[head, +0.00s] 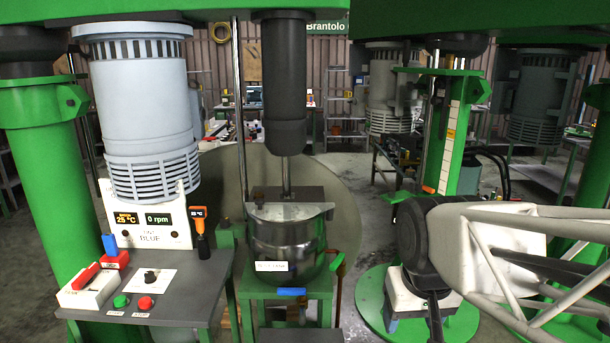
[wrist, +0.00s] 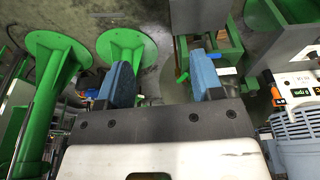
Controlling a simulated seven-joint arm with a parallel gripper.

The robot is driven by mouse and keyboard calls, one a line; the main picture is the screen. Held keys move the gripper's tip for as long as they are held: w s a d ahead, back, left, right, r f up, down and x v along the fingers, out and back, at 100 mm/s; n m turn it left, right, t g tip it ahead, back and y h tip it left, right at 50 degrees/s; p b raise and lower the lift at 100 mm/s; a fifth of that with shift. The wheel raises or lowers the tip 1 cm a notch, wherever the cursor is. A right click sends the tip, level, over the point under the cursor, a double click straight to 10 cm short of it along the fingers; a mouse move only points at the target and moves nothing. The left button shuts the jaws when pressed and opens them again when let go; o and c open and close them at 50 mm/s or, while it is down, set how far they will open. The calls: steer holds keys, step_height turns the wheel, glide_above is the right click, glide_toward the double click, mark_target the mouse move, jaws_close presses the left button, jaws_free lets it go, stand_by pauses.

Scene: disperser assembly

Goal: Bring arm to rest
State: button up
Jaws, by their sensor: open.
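My gripper (wrist: 162,82) shows in the wrist view with its two blue fingers spread wide apart and nothing between them. In the head view my arm hangs at the right, bent downward, apart from the disperser. The steel vessel (head: 275,244) sits in a green stand (head: 315,298) under the dark vertical column (head: 284,85), with a shaft running down to it. Its lid (head: 288,212) looks on. The display panel (head: 150,219) reads 25 °C and 0 rpm.
A grey console (head: 185,283) with green and red buttons stands at the left, beside a green post (head: 45,160) and a grey motor (head: 145,105). A green handle (head: 336,262) and a blue handle (head: 292,291) stick out near the vessel. Another green post (head: 446,130) stands behind my arm.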

steer(key=s+d+f, duration=0.2)
steer(key=s, duration=0.3)
steer(key=shift+s+f+m, duration=0.3)
steer(key=shift+s+f, duration=0.05)
steer(key=shift+s, duration=0.05)
